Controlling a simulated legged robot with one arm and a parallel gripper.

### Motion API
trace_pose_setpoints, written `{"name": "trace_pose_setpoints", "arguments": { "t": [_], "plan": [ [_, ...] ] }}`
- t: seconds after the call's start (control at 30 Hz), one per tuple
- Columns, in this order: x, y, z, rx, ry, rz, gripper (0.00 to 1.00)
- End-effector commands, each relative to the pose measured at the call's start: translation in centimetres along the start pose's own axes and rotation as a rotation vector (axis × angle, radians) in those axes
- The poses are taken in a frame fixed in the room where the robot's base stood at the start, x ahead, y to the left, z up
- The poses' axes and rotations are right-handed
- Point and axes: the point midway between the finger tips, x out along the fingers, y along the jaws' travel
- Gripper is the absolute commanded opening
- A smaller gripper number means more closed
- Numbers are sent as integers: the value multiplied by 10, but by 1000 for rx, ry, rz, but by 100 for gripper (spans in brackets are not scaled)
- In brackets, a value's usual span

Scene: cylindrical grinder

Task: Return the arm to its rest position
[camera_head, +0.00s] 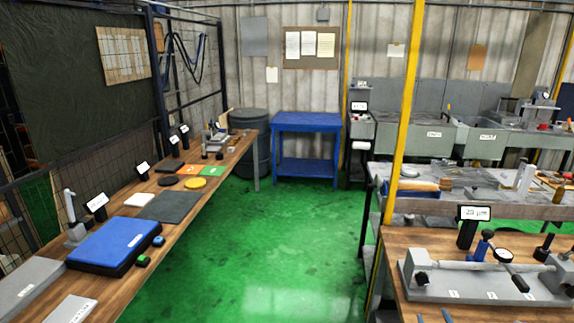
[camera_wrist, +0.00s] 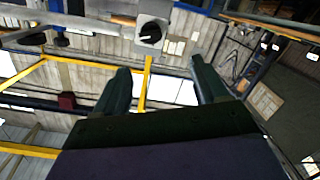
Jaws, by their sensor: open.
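My gripper (camera_wrist: 165,88) shows in the wrist view, with two dark green fingers spread wide apart and nothing between them. It is open and empty. The wrist view looks tilted or upside down, with the wall, yellow bars and a grey box with a black round knob (camera_wrist: 150,33) beyond the fingers. My arm and gripper do not show in the head view.
A wooden bench (camera_head: 125,232) on the left holds a blue case (camera_head: 117,243). A workbench at right front carries a grey fixture (camera_head: 480,280) and a display (camera_head: 473,213). A yellow post (camera_head: 402,130) stands near it. The green floor (camera_head: 270,240) between is clear to a blue table (camera_head: 306,122).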

Motion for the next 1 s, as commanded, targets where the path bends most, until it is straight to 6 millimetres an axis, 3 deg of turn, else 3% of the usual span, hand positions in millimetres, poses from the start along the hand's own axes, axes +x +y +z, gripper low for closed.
{"name": "trace_pose_setpoints", "arguments": {
  "t": [0.03,0.23,0.47,0.73,1.0],
  "plan": [
    [7,-3,-14,-11,-24,-24,73],
    [20,-22,-53,-35,-194,-115,73],
    [9,-46,-97,-45,-401,-192,73],
    [-35,-74,-153,-33,-634,-247,73],
    [-112,-105,-205,3,-867,-286,73]
  ]
}}
